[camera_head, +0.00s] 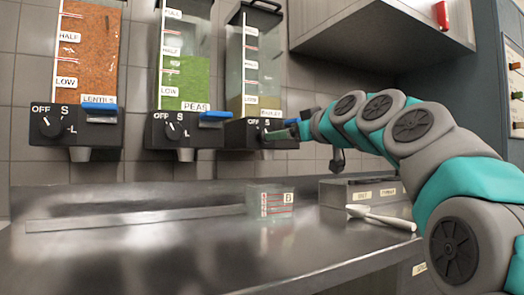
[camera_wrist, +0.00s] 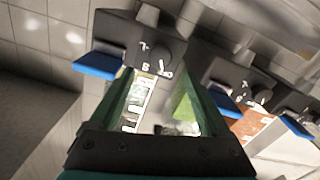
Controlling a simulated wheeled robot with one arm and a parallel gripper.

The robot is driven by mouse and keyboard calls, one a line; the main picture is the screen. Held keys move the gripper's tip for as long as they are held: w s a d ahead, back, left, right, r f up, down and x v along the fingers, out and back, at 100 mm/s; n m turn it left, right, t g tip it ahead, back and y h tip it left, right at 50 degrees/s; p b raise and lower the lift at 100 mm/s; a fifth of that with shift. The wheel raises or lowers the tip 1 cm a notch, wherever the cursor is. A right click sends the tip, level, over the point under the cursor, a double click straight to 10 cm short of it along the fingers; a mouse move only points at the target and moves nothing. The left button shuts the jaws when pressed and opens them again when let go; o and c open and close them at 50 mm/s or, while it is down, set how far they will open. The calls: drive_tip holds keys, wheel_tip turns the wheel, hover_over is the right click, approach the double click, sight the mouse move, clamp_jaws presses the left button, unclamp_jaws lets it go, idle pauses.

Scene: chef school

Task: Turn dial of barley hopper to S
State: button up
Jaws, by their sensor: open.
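The barley hopper (camera_head: 236,75) is the rightmost of three wall dispensers, clear with a low layer of tan grain. Its dark base (camera_head: 238,134) carries the dial (camera_wrist: 160,54), which shows in the wrist view beside the L and S marks; I cannot tell where it points. In the head view my gripper mostly covers that dial. My gripper (camera_wrist: 160,80) is open, its two green fingers pointing at the dial's front with nothing held between them. In the head view my gripper (camera_head: 280,133) is at the base's front. Whether it touches the dial is unclear.
The peas hopper (camera_head: 182,60) and lentils hopper (camera_head: 88,50) hang to the left. A blue lever (camera_wrist: 98,65) juts beside the barley dial.

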drive_tip(key=p+x, duration=0.2)
drive_tip(key=x, duration=0.6)
idle(0.4)
clamp_jaws()
idle(0.4)
